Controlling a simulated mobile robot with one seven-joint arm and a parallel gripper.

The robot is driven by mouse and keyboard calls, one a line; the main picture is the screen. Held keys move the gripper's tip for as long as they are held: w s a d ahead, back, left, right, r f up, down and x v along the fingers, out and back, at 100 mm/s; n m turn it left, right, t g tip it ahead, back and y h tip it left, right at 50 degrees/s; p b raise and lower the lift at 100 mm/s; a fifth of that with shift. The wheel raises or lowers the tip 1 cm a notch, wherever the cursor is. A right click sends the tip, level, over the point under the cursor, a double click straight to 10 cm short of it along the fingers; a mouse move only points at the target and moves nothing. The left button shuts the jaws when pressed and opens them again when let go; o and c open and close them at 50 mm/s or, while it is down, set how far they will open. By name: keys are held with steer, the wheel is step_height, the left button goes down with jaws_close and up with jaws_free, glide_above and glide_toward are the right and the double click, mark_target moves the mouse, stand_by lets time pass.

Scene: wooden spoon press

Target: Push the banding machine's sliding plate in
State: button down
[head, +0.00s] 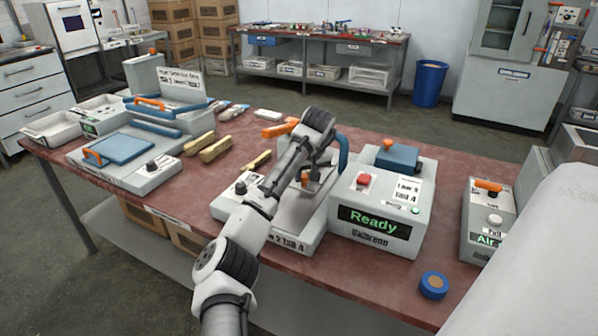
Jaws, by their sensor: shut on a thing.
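The machine under my arm, which seems to be the banding machine (381,246), has a grey box with a green "Ready" display, a red button and a blue block on top. A low grey bed with a pale flat plate (297,212), seemingly the sliding plate, lies to the box's left. My gripper (306,181) is low over this plate, shut on a small orange part that looks like its handle. My wrist and forearm hide much of the bed and the grip. How far the plate stands out cannot be told.
A blue hoop (343,152) rises behind my gripper. An orange lever (280,130) is behind my wrist. Wooden pieces (214,148) and a blue-plated press (117,149) are to the left. A blue roll (433,285) lies at the front right, near another grey unit (486,225).

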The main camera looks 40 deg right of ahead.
steer(key=shift+w+d+r, duration=0.2)
steer(key=shift+r, duration=0.05)
steer(key=c, duration=1.4)
jaws_free()
steer(key=o, duration=0.3)
steer(key=shift+d+f, duration=0.15)
steer(key=shift+s, duration=0.1)
steer(key=b+v, duration=0.1)
steer(key=v, duration=1.2)
steer(key=shift+s+r+b, duration=0.2)
steer(key=shift+r+b, duration=0.15)
steer(key=shift+b, duration=0.05)
